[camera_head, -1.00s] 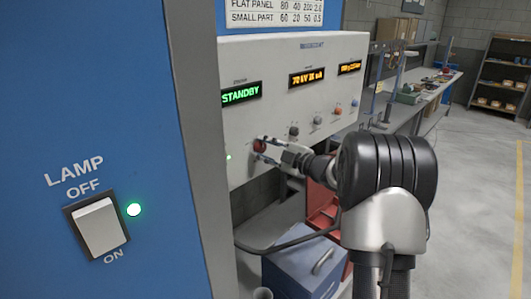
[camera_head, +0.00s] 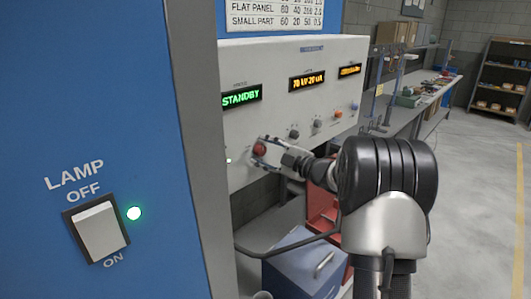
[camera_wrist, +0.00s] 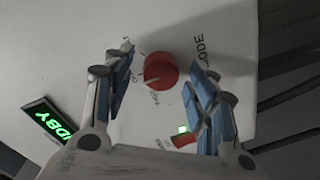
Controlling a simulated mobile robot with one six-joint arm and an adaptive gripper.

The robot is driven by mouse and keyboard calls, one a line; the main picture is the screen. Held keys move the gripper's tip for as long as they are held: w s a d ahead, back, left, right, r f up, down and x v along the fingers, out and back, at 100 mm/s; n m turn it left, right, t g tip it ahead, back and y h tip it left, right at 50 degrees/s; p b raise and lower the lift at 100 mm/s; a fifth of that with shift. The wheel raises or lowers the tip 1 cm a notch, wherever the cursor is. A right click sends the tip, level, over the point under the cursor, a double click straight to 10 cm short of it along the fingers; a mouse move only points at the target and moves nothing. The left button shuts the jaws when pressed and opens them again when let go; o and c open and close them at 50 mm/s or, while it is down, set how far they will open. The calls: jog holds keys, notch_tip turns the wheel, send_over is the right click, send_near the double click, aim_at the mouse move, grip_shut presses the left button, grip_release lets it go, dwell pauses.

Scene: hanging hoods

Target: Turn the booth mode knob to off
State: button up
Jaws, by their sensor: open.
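The red mode knob (camera_wrist: 161,70) sits on the pale control panel, with part of the word "MODE" beside it in the wrist view. A pale pointer line on the knob points to the lower left there. My gripper (camera_wrist: 162,62) is open, with one blue-padded finger on each side of the knob and a visible gap to each. In the head view the knob (camera_head: 260,149) shows at my gripper's tip (camera_head: 263,151), partly covered by it. The green display (camera_head: 241,96) reads "STANDBY".
Several other knobs, including an orange one (camera_head: 339,114), line the panel (camera_head: 290,70) to the right. A blue wall with a lamp switch (camera_head: 99,230) stands close on the left. A blue box (camera_head: 300,262) and red bin (camera_head: 322,212) sit below the panel.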

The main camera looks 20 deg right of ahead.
jog(key=v, duration=1.2)
